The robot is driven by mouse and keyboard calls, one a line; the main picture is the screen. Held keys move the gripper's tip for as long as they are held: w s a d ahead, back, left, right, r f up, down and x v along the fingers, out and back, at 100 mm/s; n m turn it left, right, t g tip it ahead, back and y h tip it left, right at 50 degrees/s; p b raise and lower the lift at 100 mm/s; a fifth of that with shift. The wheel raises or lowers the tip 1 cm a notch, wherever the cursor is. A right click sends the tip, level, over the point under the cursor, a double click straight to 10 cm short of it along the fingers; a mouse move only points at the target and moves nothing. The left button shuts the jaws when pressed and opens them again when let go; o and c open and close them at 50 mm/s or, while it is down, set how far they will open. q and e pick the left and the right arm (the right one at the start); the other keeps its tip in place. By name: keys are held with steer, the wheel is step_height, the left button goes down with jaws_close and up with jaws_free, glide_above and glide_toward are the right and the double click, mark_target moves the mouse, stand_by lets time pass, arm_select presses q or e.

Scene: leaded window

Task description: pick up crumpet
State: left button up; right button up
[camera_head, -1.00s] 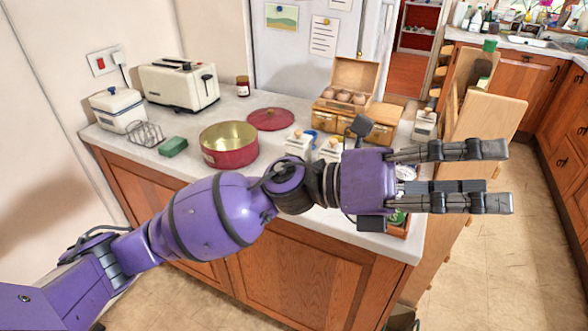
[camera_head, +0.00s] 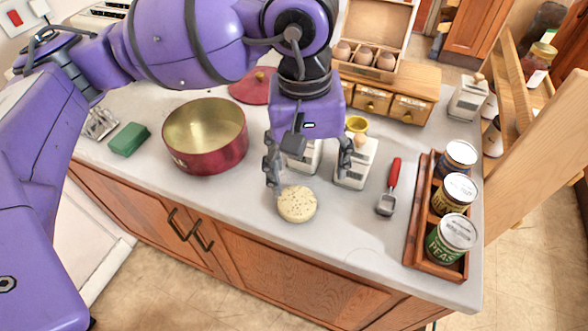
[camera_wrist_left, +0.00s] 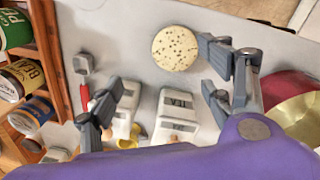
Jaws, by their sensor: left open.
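The crumpet (camera_head: 297,204) is a round, pale disc with dark specks, lying flat on the grey counter (camera_head: 340,240) near its front edge. It also shows in the left wrist view (camera_wrist_left: 175,48), at the top middle, uncovered. My left gripper (camera_head: 310,180) is open and empty, its fingers spread and pointing down. In the head view its left finger is just behind the crumpet and its right finger is to the right, near a white canister. In the left wrist view the gripper (camera_wrist_left: 170,85) has the crumpet towards its right finger. My right gripper is not in view.
A red pot (camera_head: 205,137) stands left of the gripper. Two white canisters, one (camera_head: 355,165) beside the right finger, stand close behind. A red-handled scoop (camera_head: 390,188) and a wooden tray (camera_head: 411,240) of tins lie to the right. The counter front is clear.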

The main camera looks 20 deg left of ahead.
mark_target(299, 200)
arm_select(q)
steer(key=shift+w+a+f+m+y, duration=0.15)
steer(key=shift+a+m+y, duration=0.25)
steer(key=shift+a, duration=0.5)
steer(key=shift+s+d+f, duration=0.2)
steer(key=shift+s, duration=0.2)
steer(key=shift+s+d+f, duration=0.15)
steer(key=shift+s, duration=0.25)
steer(key=shift+f, duration=0.95)
step_height(299, 200, down, 4)
steer(key=shift+a+r+p, duration=0.1)
steer(key=shift+r+p, duration=0.1)
steer(key=shift+p, duration=0.25)
steer(key=shift+f, duration=0.6)
steer(key=c, duration=1.2)
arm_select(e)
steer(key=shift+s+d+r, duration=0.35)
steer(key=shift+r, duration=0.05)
arm_select(q)
steer(key=shift+r, duration=0.1)
